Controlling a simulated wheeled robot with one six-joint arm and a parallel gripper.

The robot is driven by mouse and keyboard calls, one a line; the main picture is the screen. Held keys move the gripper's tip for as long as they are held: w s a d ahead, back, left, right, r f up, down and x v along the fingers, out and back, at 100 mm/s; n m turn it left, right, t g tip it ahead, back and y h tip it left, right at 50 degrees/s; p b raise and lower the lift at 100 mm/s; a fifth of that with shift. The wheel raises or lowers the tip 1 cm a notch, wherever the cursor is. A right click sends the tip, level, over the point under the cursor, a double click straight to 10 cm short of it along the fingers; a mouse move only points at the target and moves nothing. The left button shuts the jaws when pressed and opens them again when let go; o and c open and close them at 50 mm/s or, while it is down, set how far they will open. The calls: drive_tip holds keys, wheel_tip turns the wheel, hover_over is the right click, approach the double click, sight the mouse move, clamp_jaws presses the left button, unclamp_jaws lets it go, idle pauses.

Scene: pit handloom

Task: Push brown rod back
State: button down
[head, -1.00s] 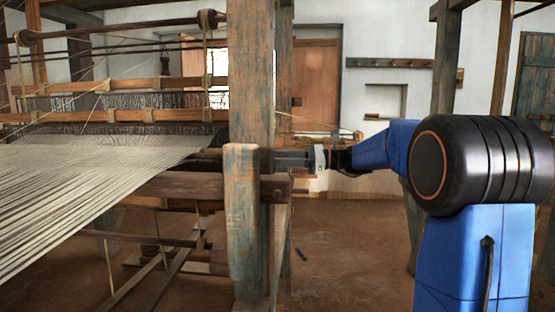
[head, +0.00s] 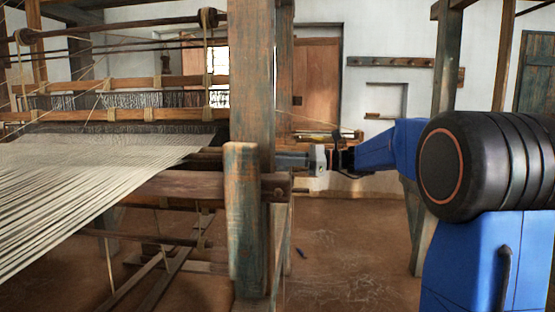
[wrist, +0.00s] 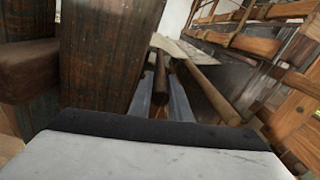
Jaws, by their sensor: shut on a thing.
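The brown rod (wrist: 161,78) shows in the wrist view as a narrow dark bar running away between the two grey-blue fingers of my gripper (wrist: 160,102). The fingers are shut on it, one on each side. In the head view my gripper (head: 292,161) reaches left to the upright wooden post (head: 251,80), which hides the fingertips. A dark brown rod end (head: 207,158) shows left of that post, beside the edge of the white warp; I cannot tell if it is the held rod.
A thicker brown beam (wrist: 207,88) runs just right of the held rod in the wrist view. Broad weathered posts (wrist: 108,50) stand close on the left. The white warp (head: 90,175) stretches left in the head view. The floor (head: 350,250) below my arm is mostly clear.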

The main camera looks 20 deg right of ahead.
drive_tip(key=shift+s+f, duration=0.1)
drive_tip(key=shift+s, duration=0.05)
drive_tip(key=c, duration=1.6)
unclamp_jaws()
drive_tip(key=shift+c, duration=0.2)
